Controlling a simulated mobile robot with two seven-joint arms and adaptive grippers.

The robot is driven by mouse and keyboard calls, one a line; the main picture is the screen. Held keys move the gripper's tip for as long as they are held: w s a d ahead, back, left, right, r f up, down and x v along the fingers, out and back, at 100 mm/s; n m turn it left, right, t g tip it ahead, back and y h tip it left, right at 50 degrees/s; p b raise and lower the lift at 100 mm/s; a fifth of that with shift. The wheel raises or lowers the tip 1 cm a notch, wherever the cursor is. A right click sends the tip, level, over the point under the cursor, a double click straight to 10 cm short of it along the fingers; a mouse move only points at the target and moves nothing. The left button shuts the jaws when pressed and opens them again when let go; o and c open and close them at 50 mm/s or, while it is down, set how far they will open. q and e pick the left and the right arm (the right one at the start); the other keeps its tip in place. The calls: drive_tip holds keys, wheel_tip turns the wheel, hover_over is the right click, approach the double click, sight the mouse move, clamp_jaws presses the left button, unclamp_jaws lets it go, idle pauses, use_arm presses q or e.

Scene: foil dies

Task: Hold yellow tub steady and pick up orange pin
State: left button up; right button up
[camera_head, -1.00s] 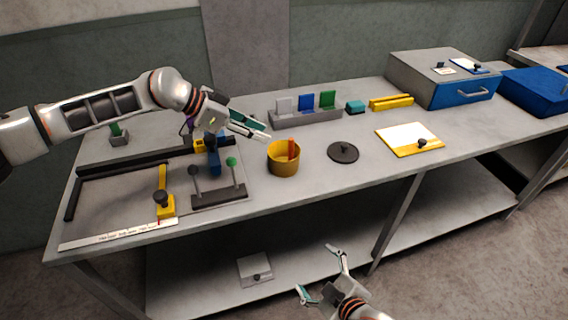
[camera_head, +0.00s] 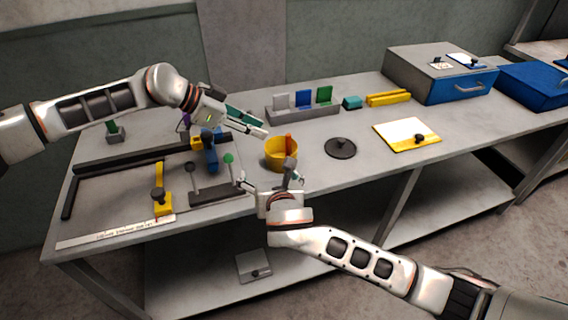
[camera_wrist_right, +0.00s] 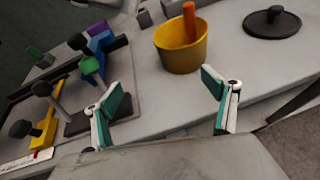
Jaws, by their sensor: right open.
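The yellow tub (camera_head: 274,158) stands upright near the front edge of the table. The orange pin (camera_head: 289,142) stands in it, its top above the rim. In the right wrist view the tub (camera_wrist_right: 182,56) is ahead of my fingers and the pin (camera_wrist_right: 189,22) leans slightly. My left gripper (camera_head: 262,127) is at the tub's back left, close to the rim; I cannot tell whether it touches or how far its fingers are apart. My right gripper (camera_head: 270,183) is open and empty, in front of the tub at the table edge; its fingers (camera_wrist_right: 165,95) are spread wide.
A dark round lid (camera_head: 341,148) lies right of the tub. A rack with colored plates (camera_head: 303,113) stands behind. Left are a yellow clamp (camera_head: 163,202) and a stand with green and dark knobs (camera_head: 215,193). A yellow-edged board (camera_head: 407,136) lies further right.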

sight(280, 150)
drive_tip(key=shift+n+t+h, duration=0.3)
drive_tip(key=shift+h, duration=0.4)
drive_tip(key=w+d, duration=0.3)
drive_tip(key=shift+w+d+r, duration=0.3)
drive_tip(key=shift+w+d, duration=0.1)
drive_tip(key=shift+w, duration=0.3)
drive_tip(key=shift+x, duration=3.65)
drive_tip(key=shift+f, duration=0.1)
drive_tip(key=c, duration=1.2)
drive_tip(key=shift+c, duration=0.2)
